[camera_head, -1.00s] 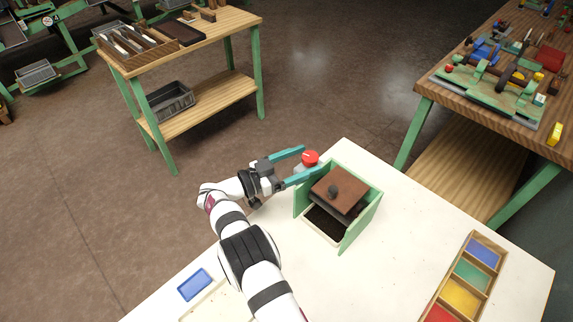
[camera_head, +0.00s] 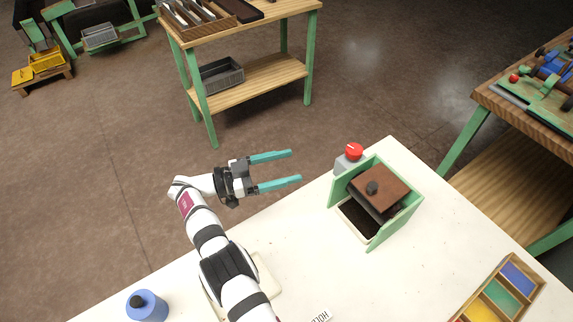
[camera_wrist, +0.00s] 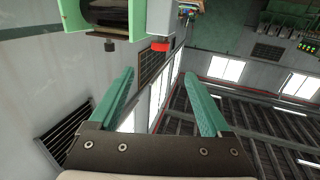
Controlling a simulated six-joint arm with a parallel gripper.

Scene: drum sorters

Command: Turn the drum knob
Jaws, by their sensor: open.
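The drum sorter (camera_head: 412,212) is a green-sided frame on the white table, with a brown square-sided drum (camera_head: 382,187) and a dark round knob on the drum's face. A red knob (camera_head: 354,152) sits on a grey block at the sorter's back left. My gripper (camera_head: 296,166) is open and empty, with teal fingers pointing right, left of the red knob and apart from it. In the wrist view the red knob (camera_wrist: 160,45) shows above the open fingers, beside the green sorter frame (camera_wrist: 72,14).
A blue cylinder (camera_head: 147,305) stands at the table's front left. A wooden tray with coloured compartments (camera_head: 538,282) lies at the right. A white label (camera_head: 320,317) shows at the bottom edge. The table between my arm and the sorter is clear.

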